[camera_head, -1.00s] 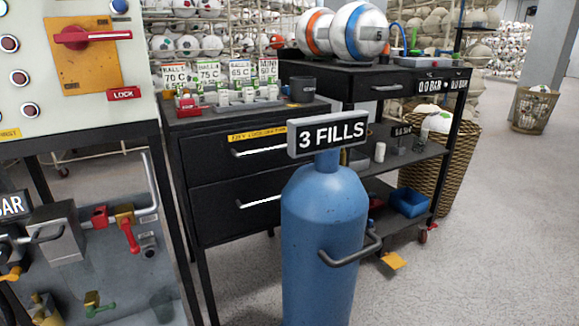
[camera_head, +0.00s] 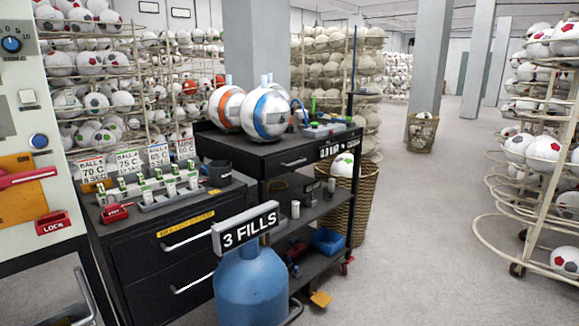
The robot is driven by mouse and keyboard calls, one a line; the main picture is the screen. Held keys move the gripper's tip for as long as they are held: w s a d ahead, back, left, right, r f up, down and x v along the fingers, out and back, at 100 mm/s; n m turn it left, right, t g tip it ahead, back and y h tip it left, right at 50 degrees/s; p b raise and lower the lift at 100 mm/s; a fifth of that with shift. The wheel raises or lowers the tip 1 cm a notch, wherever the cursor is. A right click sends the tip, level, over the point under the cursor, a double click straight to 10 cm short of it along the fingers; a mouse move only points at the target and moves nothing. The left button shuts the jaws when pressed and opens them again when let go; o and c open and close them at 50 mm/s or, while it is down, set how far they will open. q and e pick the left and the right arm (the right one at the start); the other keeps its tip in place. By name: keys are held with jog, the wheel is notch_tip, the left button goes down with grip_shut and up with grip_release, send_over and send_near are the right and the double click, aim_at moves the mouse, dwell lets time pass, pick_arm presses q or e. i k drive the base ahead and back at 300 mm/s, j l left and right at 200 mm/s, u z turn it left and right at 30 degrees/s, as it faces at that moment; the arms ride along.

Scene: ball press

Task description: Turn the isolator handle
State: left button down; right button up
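The isolator handle appears to be the red handle (camera_head: 28,177) on the yellow plate (camera_head: 20,206) of the pale control panel (camera_head: 58,110) at the left edge. It lies roughly level, and its left part is cut off by the picture edge. A red LOCK tag (camera_head: 52,222) is on the panel just below and right of the yellow plate. Neither of my grippers shows in the head view.
A blue gas cylinder (camera_head: 250,287) with a "3 FILLS" sign stands in front of a black drawer cabinet (camera_head: 135,260). A black cart (camera_head: 262,150) carries two large balls. A ball rack (camera_head: 540,150) stands at right. Grey floor (camera_head: 425,235) between is clear.

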aim_at(6, 180)
jog(key=u, duration=1.55)
